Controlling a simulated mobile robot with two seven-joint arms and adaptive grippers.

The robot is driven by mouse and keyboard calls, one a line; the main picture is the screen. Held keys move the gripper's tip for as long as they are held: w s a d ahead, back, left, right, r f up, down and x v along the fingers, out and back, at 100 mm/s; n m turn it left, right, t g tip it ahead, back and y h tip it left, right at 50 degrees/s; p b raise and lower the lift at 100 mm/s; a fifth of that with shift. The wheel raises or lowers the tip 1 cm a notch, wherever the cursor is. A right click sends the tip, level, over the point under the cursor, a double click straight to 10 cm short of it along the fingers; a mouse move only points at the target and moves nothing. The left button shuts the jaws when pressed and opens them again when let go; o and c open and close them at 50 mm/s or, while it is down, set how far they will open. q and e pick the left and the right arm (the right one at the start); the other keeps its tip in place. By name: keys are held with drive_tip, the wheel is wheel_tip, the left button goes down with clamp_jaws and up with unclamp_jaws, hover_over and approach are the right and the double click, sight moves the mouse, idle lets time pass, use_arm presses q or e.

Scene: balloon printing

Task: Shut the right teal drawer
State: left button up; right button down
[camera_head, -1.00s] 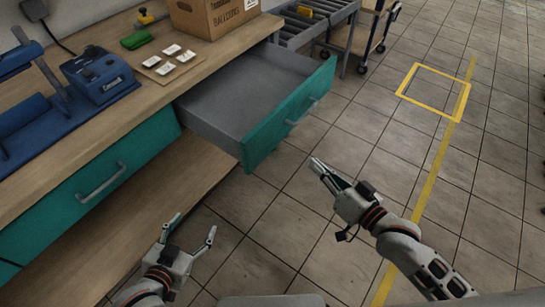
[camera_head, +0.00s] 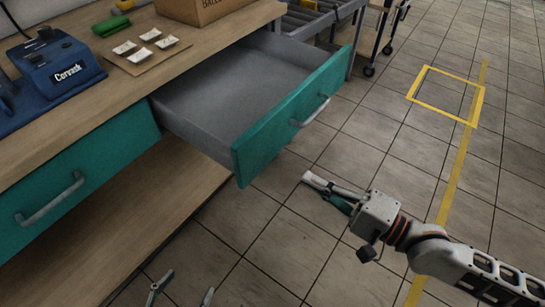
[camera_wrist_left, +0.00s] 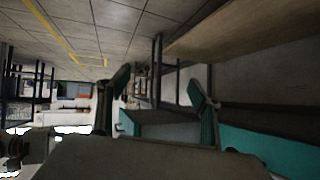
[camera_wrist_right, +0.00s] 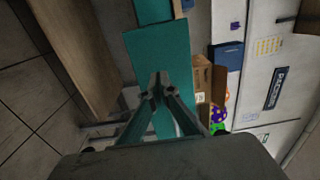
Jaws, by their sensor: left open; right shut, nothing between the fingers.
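The right teal drawer (camera_head: 283,125) is pulled far out of the wooden workbench, and its grey inside (camera_head: 215,100) is empty. A grey bar handle (camera_head: 311,112) is on its teal front. My right gripper (camera_head: 308,182) is shut and empty, in front of and below the drawer front, apart from it. In the right wrist view my right gripper (camera_wrist_right: 158,80) points towards a teal panel (camera_wrist_right: 157,50). My left gripper (camera_head: 180,290) is open and empty at the bottom edge of the head view. Its spread fingers (camera_wrist_left: 160,85) also show in the left wrist view.
The left teal drawer (camera_head: 80,180) is shut. On the benchtop are a blue machine (camera_head: 60,75), a board with small white items (camera_head: 146,45) and a cardboard box (camera_head: 200,8). A roller conveyor (camera_head: 315,15) stands behind. The tiled floor at right is clear.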

approach(261, 152)
drive_tip(key=b+x, duration=0.1)
drive_tip(key=x, duration=0.4)
drive_tip(key=shift+w+a+f, duration=0.15)
drive_tip(key=shift+w+f, duration=0.05)
drive_tip(key=shift+w, duration=0.05)
use_arm(q)
drive_tip(key=shift+w+d+r, duration=0.25)
drive_tip(key=shift+d+r, duration=0.05)
drive_tip(key=shift+d, duration=0.3)
use_arm(e)
drive_tip(key=shift+w+a+r, duration=0.1)
drive_tip(key=shift+w+a, duration=0.35)
drive_tip(key=shift+a, duration=0.05)
